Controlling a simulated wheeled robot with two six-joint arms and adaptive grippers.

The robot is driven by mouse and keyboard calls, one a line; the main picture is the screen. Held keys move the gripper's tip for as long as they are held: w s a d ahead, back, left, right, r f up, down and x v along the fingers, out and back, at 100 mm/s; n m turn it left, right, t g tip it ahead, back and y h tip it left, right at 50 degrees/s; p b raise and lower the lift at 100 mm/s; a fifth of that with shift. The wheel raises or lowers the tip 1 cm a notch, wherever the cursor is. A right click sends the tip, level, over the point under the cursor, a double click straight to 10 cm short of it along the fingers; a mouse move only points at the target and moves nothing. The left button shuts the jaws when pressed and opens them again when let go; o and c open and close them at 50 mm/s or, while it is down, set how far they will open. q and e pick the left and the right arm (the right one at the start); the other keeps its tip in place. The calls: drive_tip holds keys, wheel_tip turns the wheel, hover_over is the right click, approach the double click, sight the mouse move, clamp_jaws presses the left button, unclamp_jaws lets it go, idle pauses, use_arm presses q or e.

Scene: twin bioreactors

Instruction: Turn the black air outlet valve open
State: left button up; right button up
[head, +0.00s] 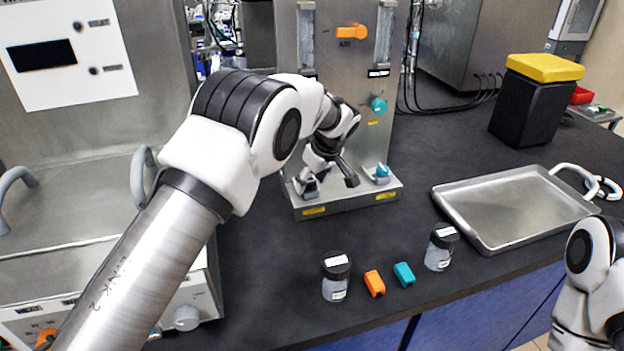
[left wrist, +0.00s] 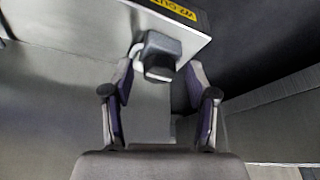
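The black air outlet valve (left wrist: 161,56) shows in the left wrist view as a dark block-shaped knob on the metal panel, beside a partly cut-off yellow label (left wrist: 178,10). My left gripper (left wrist: 160,80) is open, with one finger on each side of the knob and small gaps visible between fingers and knob. In the head view my left gripper (head: 330,182) is low at the left part of the gas panel's base (head: 345,205), and it largely hides the black valve there.
A teal valve (head: 382,171) sits right of my left gripper, with a teal knob (head: 378,105) and an orange valve (head: 352,31) higher up. Jars (head: 336,278), small orange (head: 374,283) and teal (head: 404,274) pieces and a metal tray (head: 515,205) lie on the black bench.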

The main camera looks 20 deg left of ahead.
use_arm(q)
drive_tip(key=shift+r, duration=0.1)
drive_tip(key=v, duration=1.1)
drive_tip(key=shift+d+r, duration=0.15)
drive_tip(key=shift+r, duration=0.2)
drive_tip(key=shift+s, duration=0.1)
